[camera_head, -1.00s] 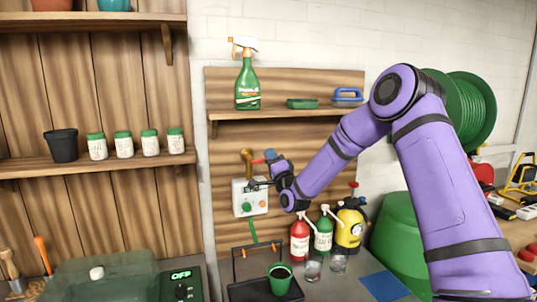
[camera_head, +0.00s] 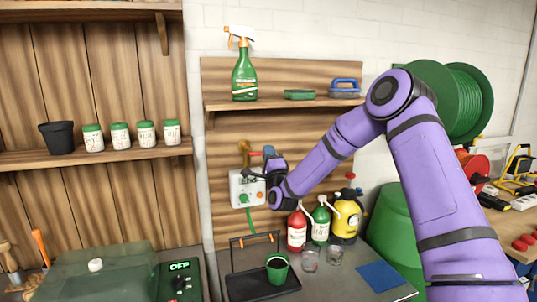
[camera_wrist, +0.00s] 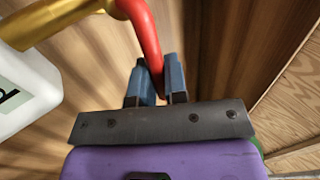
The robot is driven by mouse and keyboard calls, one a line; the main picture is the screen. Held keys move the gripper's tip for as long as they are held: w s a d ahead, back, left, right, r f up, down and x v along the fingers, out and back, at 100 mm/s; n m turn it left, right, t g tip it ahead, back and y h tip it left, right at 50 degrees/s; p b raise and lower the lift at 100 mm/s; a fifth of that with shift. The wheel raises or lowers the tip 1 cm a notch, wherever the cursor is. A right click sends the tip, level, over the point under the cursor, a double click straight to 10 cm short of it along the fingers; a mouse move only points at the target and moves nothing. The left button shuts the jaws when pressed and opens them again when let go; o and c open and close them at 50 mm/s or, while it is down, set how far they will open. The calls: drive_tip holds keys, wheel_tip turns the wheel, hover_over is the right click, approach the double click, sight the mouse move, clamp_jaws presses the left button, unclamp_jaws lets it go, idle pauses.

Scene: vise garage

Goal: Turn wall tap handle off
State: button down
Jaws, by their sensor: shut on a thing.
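The brass wall tap (camera_head: 244,148) is on the wooden back panel, above a white control box. Its red handle (camera_head: 256,153) points right, towards my gripper (camera_head: 268,152). In the wrist view, the curved red handle (camera_wrist: 146,40) comes down from the brass body (camera_wrist: 55,18) between the two blue fingers. My gripper (camera_wrist: 155,78) is shut on the end of the handle. The fingers hide part of the handle's tip.
The white box (camera_head: 247,188) sits just below the tap; its edge shows close at left in the wrist view (camera_wrist: 22,95). A shelf (camera_head: 285,103) with a spray bottle (camera_head: 244,75) is above. Red, green and yellow bottles (camera_head: 320,222) stand below right. A black tray (camera_head: 250,284) holds a green cup.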

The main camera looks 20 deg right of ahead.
drive_tip(key=c, duration=1.2)
unclamp_jaws()
drive_tip(key=v, duration=1.1)
drive_tip(key=shift+r, duration=0.1)
